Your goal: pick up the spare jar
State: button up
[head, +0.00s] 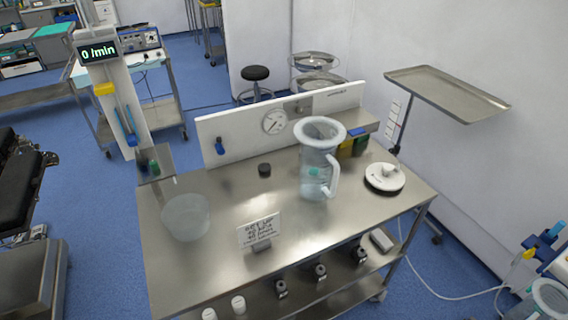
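A tall clear jar (315,165) with a thick pale rim and a side handle stands upright on the steel cart. Something small and green shows inside or behind it. Part of another clear jar (549,297) with a pale rim shows at the bottom right corner, cut off by the frame edge. I cannot tell from the picture which of these is the spare jar. A round white lid-like piece (385,178) with a knob lies on a dark ring right of the tall jar. My gripper is not in view.
The steel cart top (210,270) also holds a translucent tub (186,217), a text card (259,230) and a small black cap (264,170). A white gauge panel (240,128) runs along its back. A raised tray (447,92) stands right.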

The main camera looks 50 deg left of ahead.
aim_at(320, 137)
jog(key=u, duration=5.1)
jog(key=k, duration=1.25)
jog(key=z, duration=1.7)
jog(key=i, duration=0.2)
jog(key=z, duration=0.05)
